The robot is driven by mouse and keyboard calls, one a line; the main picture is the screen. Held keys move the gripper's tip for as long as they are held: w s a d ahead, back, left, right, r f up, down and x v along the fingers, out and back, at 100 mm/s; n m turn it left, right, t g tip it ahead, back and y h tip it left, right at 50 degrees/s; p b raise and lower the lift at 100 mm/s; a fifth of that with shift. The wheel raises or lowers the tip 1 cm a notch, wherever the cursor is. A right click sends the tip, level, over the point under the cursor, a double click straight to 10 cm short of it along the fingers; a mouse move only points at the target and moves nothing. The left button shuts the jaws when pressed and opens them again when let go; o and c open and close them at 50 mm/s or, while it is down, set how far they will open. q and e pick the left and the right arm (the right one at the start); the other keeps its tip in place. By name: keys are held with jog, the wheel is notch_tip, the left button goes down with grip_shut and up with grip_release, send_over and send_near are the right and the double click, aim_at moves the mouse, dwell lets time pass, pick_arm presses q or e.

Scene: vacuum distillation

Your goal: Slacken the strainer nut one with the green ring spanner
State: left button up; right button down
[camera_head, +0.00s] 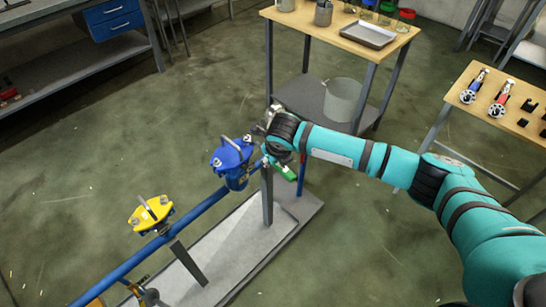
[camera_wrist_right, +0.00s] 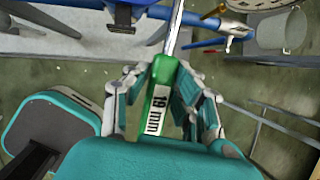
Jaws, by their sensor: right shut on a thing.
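My right gripper (camera_head: 276,142) is beside the blue strainer (camera_head: 232,157), just right of it. It is shut on the green ring spanner (camera_head: 286,172), whose green handle shows below it. In the right wrist view the gripper (camera_wrist_right: 160,85) has its fingers either side of the green spanner handle (camera_wrist_right: 158,100), marked 19 mm, with its metal shank pointing up. The spanner's ring end is out of that view. The blue strainer has small silver parts on its cover; I cannot tell which is strainer nut one. My left gripper is not in view.
A yellow strainer (camera_head: 152,214) sits further along the blue pipe (camera_head: 120,270), above a grey base plate (camera_head: 250,232). A wooden table (camera_head: 345,42) with a metal tray (camera_head: 368,35) and a grey bucket (camera_head: 343,99) on its lower shelf stand behind. Another table (camera_head: 470,97) is at right.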

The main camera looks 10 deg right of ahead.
jog(key=shift+f, duration=0.3)
dwell(0.5)
jog(key=shift+w+d+n, duration=0.3)
jog(key=shift+d+n, duration=0.1)
jog(key=shift+d, duration=0.1)
jog(key=shift+w+d+n+y, duration=0.4)
jog(key=shift+d+n, duration=0.2)
jog(key=shift+n, duration=0.1)
